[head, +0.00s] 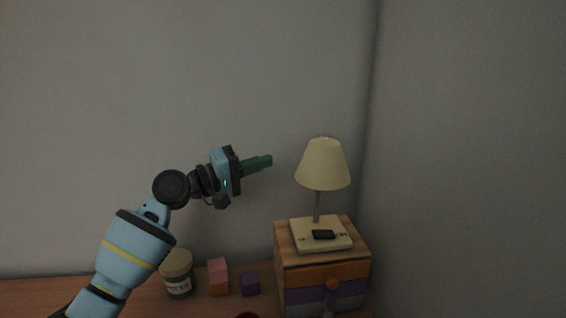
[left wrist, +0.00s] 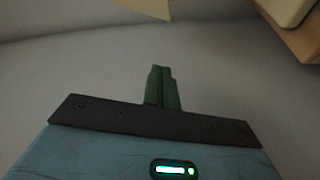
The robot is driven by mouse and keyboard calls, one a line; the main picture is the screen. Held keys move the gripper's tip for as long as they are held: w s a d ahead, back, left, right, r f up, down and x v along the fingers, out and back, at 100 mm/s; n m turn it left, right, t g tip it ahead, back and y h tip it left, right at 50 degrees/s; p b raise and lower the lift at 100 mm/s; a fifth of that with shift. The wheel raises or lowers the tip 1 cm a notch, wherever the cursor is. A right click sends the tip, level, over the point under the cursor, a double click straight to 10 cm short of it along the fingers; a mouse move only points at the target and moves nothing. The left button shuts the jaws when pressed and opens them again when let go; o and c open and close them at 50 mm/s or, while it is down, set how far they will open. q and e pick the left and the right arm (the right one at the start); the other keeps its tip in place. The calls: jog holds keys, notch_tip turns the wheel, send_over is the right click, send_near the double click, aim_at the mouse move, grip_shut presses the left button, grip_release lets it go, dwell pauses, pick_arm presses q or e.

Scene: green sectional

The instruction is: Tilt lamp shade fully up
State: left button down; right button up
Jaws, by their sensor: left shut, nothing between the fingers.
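A lamp with a cream cone-shaped shade (head: 323,164) stands on a small wooden drawer unit. Its thin stem (head: 317,206) rises from a square cream base (head: 301,240) with a dark patch on it. The shade looks close to upright, with a slight lean. My left gripper (head: 268,161) is shut and empty, its green fingers pointing right toward the shade with a gap between them. In the left wrist view the shut fingers (left wrist: 162,86) show, with part of the shade (left wrist: 145,7) at the top edge. My right gripper is not in view.
The drawer unit (head: 347,252) has orange and purple drawer fronts. On the wooden surface (head: 60,292) stand a jar (head: 177,272), a pink block (head: 218,276) and a purple block (head: 249,283). A red thing is cut off at the bottom edge. Grey walls meet behind the lamp.

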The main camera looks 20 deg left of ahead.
pick_arm(q)
jog(key=x, duration=0.9)
jog(key=shift+p, duration=0.4)
jog(key=shift+w+d, duration=0.2)
jog(key=shift+d, duration=0.05)
jog(key=s+d+p, duration=0.1)
jog(key=s+f, duration=0.1)
jog(key=s, duration=0.1)
jog(key=shift+d+f+p, duration=0.15)
jog(key=shift+d+p, duration=0.2)
jog(key=shift+d, duration=0.05)
